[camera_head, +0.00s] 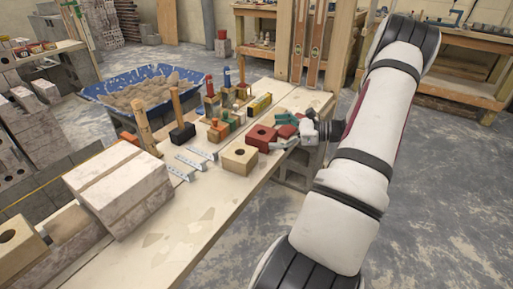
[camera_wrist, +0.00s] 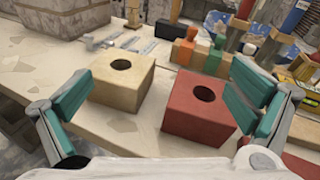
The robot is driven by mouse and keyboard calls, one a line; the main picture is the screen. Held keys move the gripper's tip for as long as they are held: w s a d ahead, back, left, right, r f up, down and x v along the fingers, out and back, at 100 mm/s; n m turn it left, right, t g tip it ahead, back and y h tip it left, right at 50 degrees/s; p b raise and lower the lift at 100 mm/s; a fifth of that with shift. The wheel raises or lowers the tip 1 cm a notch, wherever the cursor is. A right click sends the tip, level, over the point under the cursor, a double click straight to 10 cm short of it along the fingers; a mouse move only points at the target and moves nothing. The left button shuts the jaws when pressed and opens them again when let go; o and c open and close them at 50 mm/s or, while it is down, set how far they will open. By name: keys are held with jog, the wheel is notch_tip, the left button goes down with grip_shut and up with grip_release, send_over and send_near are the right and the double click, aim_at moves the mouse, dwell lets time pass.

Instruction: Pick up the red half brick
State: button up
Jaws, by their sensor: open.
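The red half brick (camera_head: 262,137) is a red block with a round hole in its top, standing on the pale bench. In the wrist view the red half brick (camera_wrist: 197,112) stands in front of my gripper, close to the right finger. My gripper (camera_head: 276,131) is open and empty at the bench's right edge, just beside the brick. In the wrist view my gripper (camera_wrist: 163,85) has its teal-padded fingers wide apart. A cream block with a hole (camera_wrist: 122,82) also stands between their lines of reach, on the left. I cannot tell whether the right finger touches the red brick.
The cream block (camera_head: 238,159) stands close to the red brick. The near bench top (camera_head: 190,222) is clear.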

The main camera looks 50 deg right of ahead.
jog(key=s+d+f+m+t+h+b, duration=0.2)
jog(key=s+d+f+m+t+h, duration=0.15)
jog(key=s+d+f, duration=0.2)
jog(key=m+b, duration=0.1)
jog(key=b, duration=0.1)
send_near(262, 132)
jog(key=shift+g, duration=0.25)
jog(key=w, duration=0.4)
jog(key=shift+w+a+f, duration=0.1)
jog(key=shift+a+f, duration=0.05)
jog(key=shift+f, duration=0.05)
jog(key=w, duration=0.2)
jog(key=w+a+b, duration=0.1)
jog(key=w, duration=0.1)
jog(key=shift+w+a, duration=0.2)
jog(key=shift+w, duration=0.65)
jog(key=shift+r, duration=0.2)
jog(key=c, duration=2)
notch_tip(262, 132, up, 10)
jog(key=p, duration=0.3)
